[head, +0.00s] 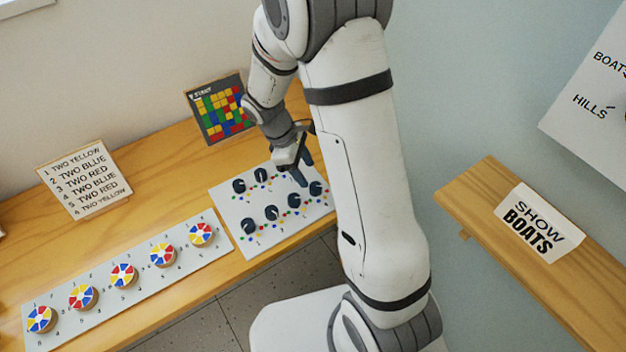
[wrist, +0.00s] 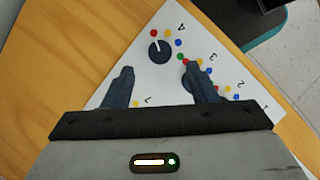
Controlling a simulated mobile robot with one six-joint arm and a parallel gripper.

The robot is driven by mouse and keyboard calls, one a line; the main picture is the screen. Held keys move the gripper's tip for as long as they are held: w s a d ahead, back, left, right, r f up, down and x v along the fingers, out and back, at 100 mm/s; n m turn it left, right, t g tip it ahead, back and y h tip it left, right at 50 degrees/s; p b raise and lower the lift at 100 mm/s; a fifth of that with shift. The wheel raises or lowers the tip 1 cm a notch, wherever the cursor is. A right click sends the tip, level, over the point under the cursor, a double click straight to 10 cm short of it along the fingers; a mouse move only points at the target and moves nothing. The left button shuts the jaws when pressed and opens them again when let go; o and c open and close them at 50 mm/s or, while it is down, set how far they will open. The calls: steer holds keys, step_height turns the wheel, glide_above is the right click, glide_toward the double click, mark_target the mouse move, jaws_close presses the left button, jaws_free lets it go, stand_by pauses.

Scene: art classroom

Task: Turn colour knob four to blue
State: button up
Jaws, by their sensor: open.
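The grey-white knob panel (head: 225,209) lies on the wooden bench with two rows of dark round knobs ringed by coloured dots. Knob four (head: 316,188) is at the right end of the near row; in the wrist view (wrist: 160,54) it sits beside the printed 4. My gripper (head: 303,169) is open and empty above the panel. In the wrist view its fingers (wrist: 160,86) are apart, with knob four beyond the gap; the right finger partly hides knob three (wrist: 190,69).
A strip of several colour wheels (head: 123,275) lies left of the panel. A list card (head: 84,180) and a coloured grid chart (head: 221,108) stand behind. A shelf with a "SHOW BOATS" card (head: 539,223) is at right. My arm hides the bench's right part.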

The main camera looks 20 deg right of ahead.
mark_target(315, 186)
steer(key=x, duration=0.6)
steer(key=shift+f, duration=0.1)
steer(key=c, duration=1)
steer(key=shift+o, duration=0.2)
